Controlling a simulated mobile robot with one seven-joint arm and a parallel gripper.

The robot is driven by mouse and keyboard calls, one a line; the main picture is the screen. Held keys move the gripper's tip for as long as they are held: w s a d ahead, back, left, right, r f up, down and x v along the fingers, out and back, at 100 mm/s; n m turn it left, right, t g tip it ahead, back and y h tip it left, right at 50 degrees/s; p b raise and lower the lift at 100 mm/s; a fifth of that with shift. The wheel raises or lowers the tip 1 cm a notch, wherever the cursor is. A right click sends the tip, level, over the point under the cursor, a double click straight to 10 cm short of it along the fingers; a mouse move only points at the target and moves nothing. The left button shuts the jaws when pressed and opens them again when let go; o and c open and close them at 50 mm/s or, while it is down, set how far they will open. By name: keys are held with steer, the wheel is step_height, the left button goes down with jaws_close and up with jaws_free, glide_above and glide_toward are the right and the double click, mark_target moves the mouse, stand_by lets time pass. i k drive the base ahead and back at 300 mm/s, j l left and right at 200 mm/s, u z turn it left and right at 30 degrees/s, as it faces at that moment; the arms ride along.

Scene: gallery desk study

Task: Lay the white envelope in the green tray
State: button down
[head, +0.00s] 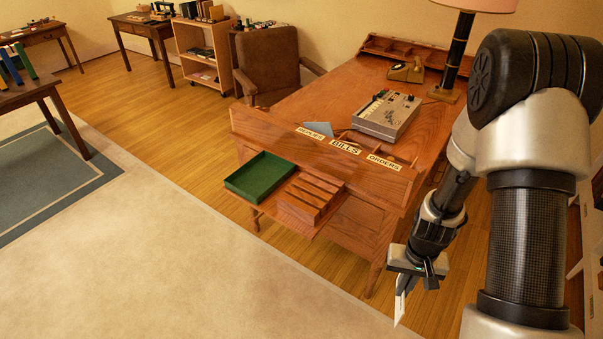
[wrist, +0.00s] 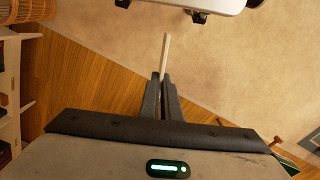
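The white envelope (head: 401,302) hangs below my gripper (head: 408,278) in the head view, over the floor at the right front of the desk. In the wrist view the envelope (wrist: 167,52) shows edge-on as a thin pale strip, and the two fingertips (wrist: 164,78) are closed on it. The green tray (head: 262,172) looks empty. It rests on a low wooden ledge at the desk's near side, left of and farther away than my gripper.
A slotted wooden rack (head: 312,196) stands right beside the tray. Behind it rises a raised shelf with labels including BILLS (head: 345,147) and a blue-grey card (head: 318,128). A grey machine (head: 388,116) and a lamp (head: 455,55) stand on the desk. Open floor lies in front.

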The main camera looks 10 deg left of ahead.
mark_target(261, 178)
steer(key=j+z, duration=0.1)
steer(key=z, duration=0.75)
steer(key=j+z, duration=0.15)
steer(key=z, duration=0.3)
steer(key=k+j, duration=0.1)
steer(key=j, duration=0.4)
steer(key=k+j, duration=0.1)
steer(key=j, duration=0.35)
steer(key=k+j, duration=0.1)
steer(key=j, duration=0.4)
steer(key=k+j, duration=0.1)
steer(key=j, duration=0.35)
steer(key=k+j, duration=0.1)
steer(key=j, duration=0.4)
steer(key=k+j, duration=0.1)
steer(key=j, duration=0.35)
steer(key=k+j, duration=0.1)
steer(key=j, duration=0.4)
steer(key=k+j, duration=0.1)
steer(key=j, duration=0.4)
steer(key=i+j, duration=0.2)
steer(key=j, duration=0.15)
steer(key=i+j, duration=0.2)
steer(key=j, duration=0.15)
